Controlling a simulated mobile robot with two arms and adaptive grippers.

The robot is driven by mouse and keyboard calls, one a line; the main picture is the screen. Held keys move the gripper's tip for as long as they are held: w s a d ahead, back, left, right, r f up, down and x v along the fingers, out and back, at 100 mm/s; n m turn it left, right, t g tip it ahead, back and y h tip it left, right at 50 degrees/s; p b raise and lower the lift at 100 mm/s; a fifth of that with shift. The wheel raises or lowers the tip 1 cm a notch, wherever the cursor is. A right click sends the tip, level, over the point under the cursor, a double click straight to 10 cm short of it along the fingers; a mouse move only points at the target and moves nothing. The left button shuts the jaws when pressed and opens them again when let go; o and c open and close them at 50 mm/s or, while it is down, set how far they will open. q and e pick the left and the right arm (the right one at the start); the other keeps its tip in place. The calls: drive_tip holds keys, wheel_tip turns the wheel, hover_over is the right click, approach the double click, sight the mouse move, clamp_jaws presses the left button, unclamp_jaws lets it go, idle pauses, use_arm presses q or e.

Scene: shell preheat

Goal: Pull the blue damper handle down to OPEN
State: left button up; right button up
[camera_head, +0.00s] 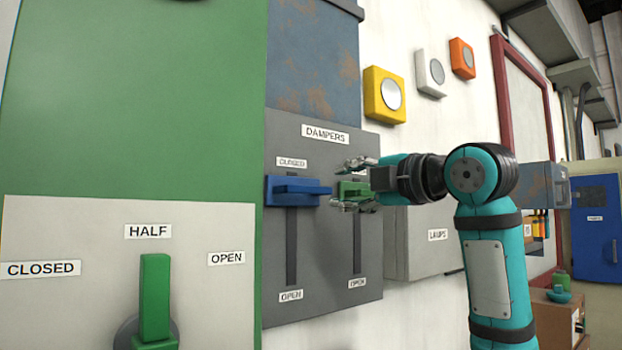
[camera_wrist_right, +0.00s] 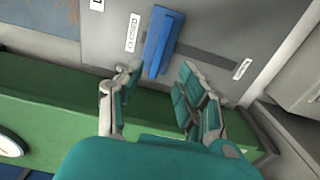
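The blue damper handle (camera_head: 298,190) sits at the upper end of its slot on the grey dampers panel (camera_head: 325,270), just under the CLOSED label. The OPEN label (camera_head: 291,295) is at the bottom of that slot. My right gripper (camera_head: 355,185) is open and empty, with its fingers one above the other, right of the blue handle in the head view. In the right wrist view the blue handle (camera_wrist_right: 163,42) lies ahead of the gap between the spread fingers (camera_wrist_right: 160,85). I cannot tell whether they touch it. My left gripper is not in view.
A green damper handle (camera_head: 347,189) sits in the neighbouring slot, partly hidden behind my right fingers. A lower left panel has a green lever (camera_head: 155,300) under HALF. A grey lamps box (camera_head: 425,243) stands behind my right arm. Yellow, white and orange wall units are above.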

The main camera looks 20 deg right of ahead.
sight(311, 190)
drive_tip(key=p+x, duration=0.4)
drive_tip(key=x, duration=0.5)
drive_tip(key=shift+w, duration=0.15)
drive_tip(key=shift+w+a+p, duration=0.1)
drive_tip(key=shift+w+p, duration=0.2)
drive_tip(key=shift+w, duration=0.1)
drive_tip(key=shift+f, duration=0.1)
clamp_jaws()
